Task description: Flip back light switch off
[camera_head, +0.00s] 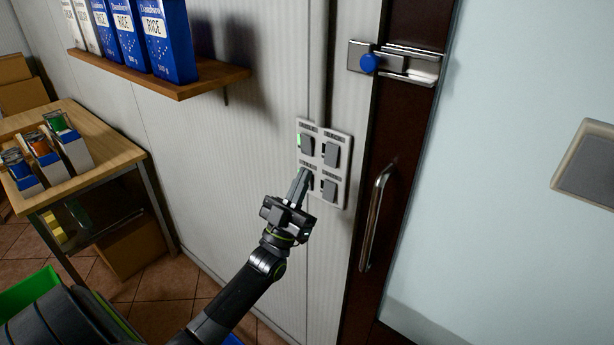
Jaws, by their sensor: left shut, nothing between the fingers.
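A pale switch panel (345,165) is fixed to the white wall, left of the dark door frame. It carries dark rocker switches in two rows of two: upper left (307,145), upper right (331,154), lower right (329,189), and a lower left one mostly hidden behind my gripper. A green light shows beside the upper left switch. Small labels above the switches are too small to read, so I cannot tell which is the back light. My left gripper (300,180) is shut and empty, its tips at the lower left switch; contact is unclear. My right gripper is not in view.
A wooden shelf (160,78) with blue rice boxes (165,38) juts from the wall at upper left. A wooden table (110,158) with small boxes and cans stands at left.

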